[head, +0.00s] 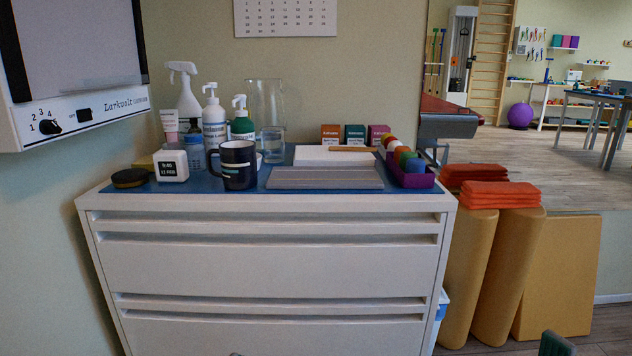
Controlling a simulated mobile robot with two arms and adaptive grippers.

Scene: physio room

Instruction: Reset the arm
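Neither of my grippers can be made out in the head view. A small dark green shape (556,344) cuts into the bottom edge at the right, and I cannot tell what it is. A tiny pale shape also touches the bottom edge left of centre, too small to identify. The task names no object. The white drawer cabinet (265,265) stands straight ahead with its drawers shut.
On the cabinet's blue top stand a dark mug (238,165), a small clock (171,166), several bottles, a glass jug (265,105), a grey board (325,178) and a purple tray (408,178). Yellow rolls (503,270) with orange towels (500,194) stand right. A wall unit (75,75) juts in left.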

